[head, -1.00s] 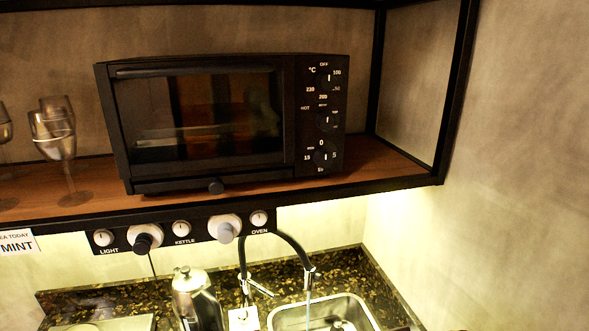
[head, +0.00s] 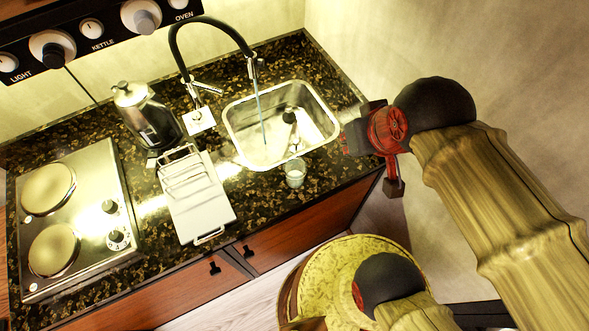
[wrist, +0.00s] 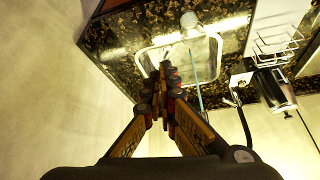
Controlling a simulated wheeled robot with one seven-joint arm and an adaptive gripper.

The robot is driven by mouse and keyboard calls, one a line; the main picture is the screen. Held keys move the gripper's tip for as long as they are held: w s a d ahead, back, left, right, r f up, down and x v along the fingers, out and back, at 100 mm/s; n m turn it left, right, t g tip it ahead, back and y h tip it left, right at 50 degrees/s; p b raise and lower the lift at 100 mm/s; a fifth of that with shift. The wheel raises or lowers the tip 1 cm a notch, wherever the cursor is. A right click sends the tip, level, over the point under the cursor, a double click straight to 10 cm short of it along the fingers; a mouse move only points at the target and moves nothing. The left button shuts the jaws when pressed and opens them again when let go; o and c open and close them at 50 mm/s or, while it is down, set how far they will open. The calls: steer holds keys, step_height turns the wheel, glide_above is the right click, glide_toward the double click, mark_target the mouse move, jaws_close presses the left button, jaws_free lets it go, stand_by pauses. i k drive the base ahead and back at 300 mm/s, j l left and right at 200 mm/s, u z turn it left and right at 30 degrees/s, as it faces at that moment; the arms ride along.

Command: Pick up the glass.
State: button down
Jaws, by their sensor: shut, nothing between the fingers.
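The glass (head: 295,172) is a small clear tumbler. It stands upright on the dark speckled counter at the front edge of the sink, and also shows in the wrist view (wrist: 189,21) past my fingertips. My gripper (wrist: 162,90) is shut and empty, its fingers together. In the head view my gripper (head: 354,138) is to the right of the sink, apart from the glass and partly hidden by my wrist.
The sink (head: 232,122) has a running tap (head: 250,65) and a dark object inside. A white rack (head: 200,210), a kettle (head: 150,118) and a two-plate hob (head: 95,190) stand to the left. A wall is on the right.

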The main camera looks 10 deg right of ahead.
mark_target(294, 167)
steer(key=k+j+z, duration=0.1)
steer(key=j+z, duration=0.15)
steer(key=z, duration=0.2)
steer(key=k+j+z, duration=0.1)
steer(key=z, duration=0.35)
steer(key=k+j+z, duration=0.15)
steer(key=j+z, duration=0.15)
steer(key=z, duration=0.2)
steer(key=k+j+z, duration=0.2)
steer(key=k+j, duration=0.3)
steer(key=k+j+z, duration=0.2)
steer(key=k+j, duration=0.2)
steer(key=k, duration=0.3)
steer(key=i+j, duration=0.1)
